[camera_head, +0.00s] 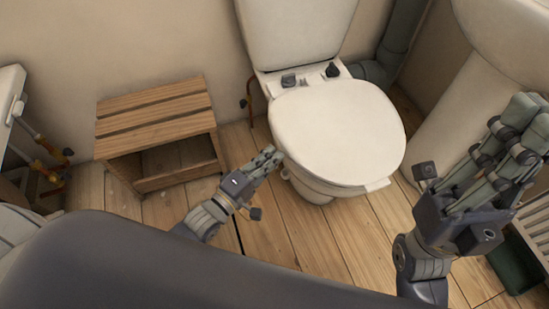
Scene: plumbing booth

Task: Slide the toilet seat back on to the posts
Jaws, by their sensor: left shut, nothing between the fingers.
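The white toilet seat (337,132) lies flat over the toilet bowl (318,193), its rear edge just in front of the posts. Two dark posts stand on the ledge behind it, the left post (289,81) and the right post (332,70). My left gripper (273,156) is shut and empty, its fingertips close to the seat's left edge; I cannot tell whether they touch it. My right gripper (522,112) is raised at the right, apart from the seat; its finger opening is not clear. Most of the bowl is hidden under the seat.
The cistern (296,30) stands behind the seat. A slatted wooden stool (156,117) is at the left, and a white pedestal (453,88) at the right. A grey pipe (401,35) runs behind. Wooden floor (290,238) is clear in front of the toilet.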

